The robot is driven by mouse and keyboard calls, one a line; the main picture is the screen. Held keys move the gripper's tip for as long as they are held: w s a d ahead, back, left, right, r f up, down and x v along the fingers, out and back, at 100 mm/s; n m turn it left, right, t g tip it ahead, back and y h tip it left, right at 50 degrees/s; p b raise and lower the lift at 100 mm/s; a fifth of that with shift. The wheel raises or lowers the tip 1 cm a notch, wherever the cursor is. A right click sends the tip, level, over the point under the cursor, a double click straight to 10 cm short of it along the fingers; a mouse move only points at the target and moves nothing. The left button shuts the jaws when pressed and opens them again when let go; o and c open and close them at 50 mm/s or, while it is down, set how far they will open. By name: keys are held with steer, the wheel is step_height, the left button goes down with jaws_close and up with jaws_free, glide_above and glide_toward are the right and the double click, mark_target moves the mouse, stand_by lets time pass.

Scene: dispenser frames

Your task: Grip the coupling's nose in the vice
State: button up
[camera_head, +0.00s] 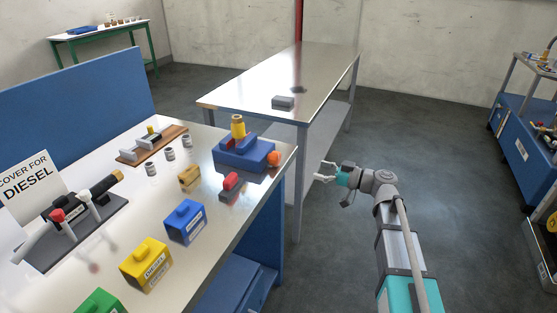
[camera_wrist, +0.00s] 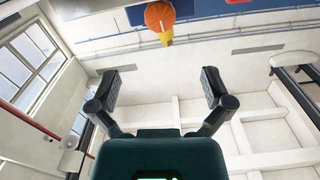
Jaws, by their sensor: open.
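A blue vice (camera_head: 240,155) sits at the far right corner of the near bench, with an orange knob (camera_head: 273,158) on its right side. A yellow-orange coupling (camera_head: 238,128) stands upright at the top of the vice; whether the jaws clamp its nose is hidden. My gripper (camera_head: 319,171) is open and empty, to the right of the vice and apart from it, past the bench edge. The wrist view looks upside down: the orange knob (camera_wrist: 159,16) is at the top centre, beyond my open fingers, with part of the yellow coupling (camera_wrist: 167,39) below it.
The near bench (camera_head: 225,207) holds a red-and-grey block (camera_head: 231,185), a small yellow block (camera_head: 189,177), coloured containers, a nozzle and several small cylinders. A metal table (camera_head: 245,93) with a grey block (camera_head: 283,102) stands behind. Open floor (camera_head: 440,160) lies right of my arm.

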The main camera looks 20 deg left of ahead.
mark_target(279, 159)
steer(key=a, duration=0.9)
steer(key=w+a, duration=0.1)
steer(key=a, duration=0.3)
steer(key=shift+a, duration=0.35)
steer(key=c, duration=1.1)
steer(key=shift+c, duration=0.2)
steer(key=shift+m, duration=0.3)
steer(key=shift+w+m, duration=0.1)
steer(key=shift+m, duration=1.7)
